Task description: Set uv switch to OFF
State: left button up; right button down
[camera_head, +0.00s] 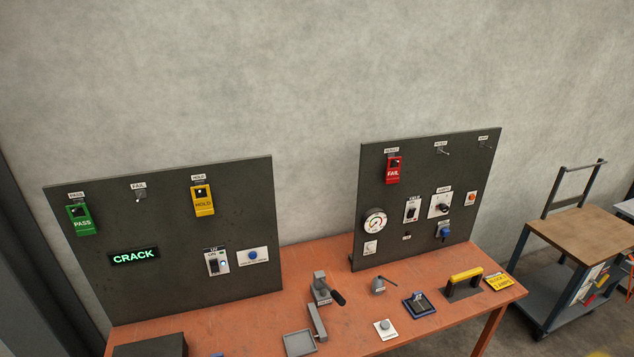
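The uv switch (217,262) is on the left dark panel (160,285), right of the green-lit CRACK display (134,256). It is a small white plate labelled UV with a dark rocker and a bright spot at its right side. The rocker's position is too small to tell. A white plate with a blue button (253,256) is just to its right. Neither of my grippers is in view.
The panels stand on an orange table (345,262). The right panel (430,165) carries a gauge (375,222) and several switches. A grey clamp-like fixture (320,288) and a yellow-topped block (465,275) stand on the table. A cart (580,232) is at right.

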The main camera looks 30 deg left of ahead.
aim_at(213, 263)
jog(key=u, duration=2.05)
jog(key=k, duration=0.65)
jog(key=z, duration=0.1)
jog(key=i, duration=1.05)
jog(key=u, duration=0.75)
